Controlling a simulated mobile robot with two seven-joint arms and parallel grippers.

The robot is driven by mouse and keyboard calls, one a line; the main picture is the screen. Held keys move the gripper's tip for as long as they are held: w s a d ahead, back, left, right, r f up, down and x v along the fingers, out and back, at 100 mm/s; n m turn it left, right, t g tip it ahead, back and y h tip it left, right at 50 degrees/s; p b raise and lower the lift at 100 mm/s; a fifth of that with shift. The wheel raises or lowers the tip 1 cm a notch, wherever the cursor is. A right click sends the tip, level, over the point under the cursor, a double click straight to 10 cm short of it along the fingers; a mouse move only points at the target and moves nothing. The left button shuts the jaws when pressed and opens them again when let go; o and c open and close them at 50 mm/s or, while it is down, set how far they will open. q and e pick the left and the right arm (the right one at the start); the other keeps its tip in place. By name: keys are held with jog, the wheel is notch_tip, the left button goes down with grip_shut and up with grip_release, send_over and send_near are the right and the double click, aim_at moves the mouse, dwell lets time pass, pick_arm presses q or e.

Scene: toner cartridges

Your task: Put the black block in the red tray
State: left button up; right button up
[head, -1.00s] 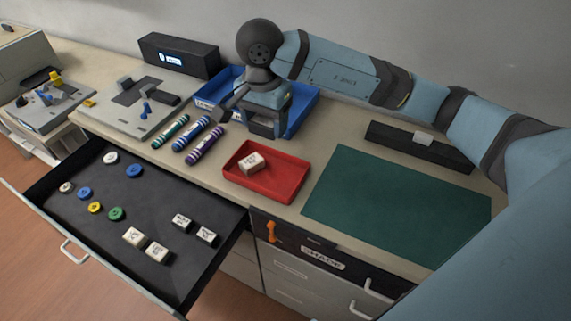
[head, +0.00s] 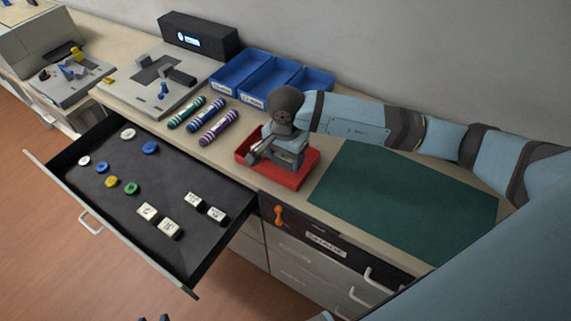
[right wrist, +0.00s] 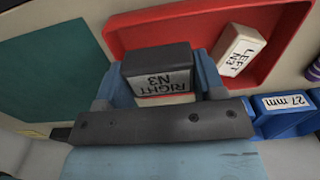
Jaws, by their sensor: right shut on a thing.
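My right gripper (head: 283,158) is above the red tray (head: 311,166) in the head view and covers much of it. In the right wrist view, the right gripper (right wrist: 158,88) is shut on a black block (right wrist: 158,60) with a pale face marked RIGHT N3. The red tray (right wrist: 150,30) also shows there, behind the held block. A white block (right wrist: 241,50) marked LEFT N3 lies in the tray. In the head view the held block is mostly hidden. Dark tips at the bottom edge may be my left gripper (head: 153,318); their opening is unclear.
The open drawer (head: 175,250) holds several round pieces and white-topped blocks. Blue bins (head: 272,80) stand behind the tray, and several marker-like sticks (head: 203,118) lie left of it. The green mat (head: 400,205) at the right is clear.

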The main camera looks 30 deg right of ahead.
aim_at(285, 174)
notch_tip(285, 174, down, 4)
jog(key=shift+f+p, duration=0.25)
jog(key=shift+p, duration=0.05)
jog(key=shift+f, duration=0.1)
jog(key=shift+f, duration=0.15)
jog(key=o, duration=0.6)
jog(key=shift+o, duration=0.2)
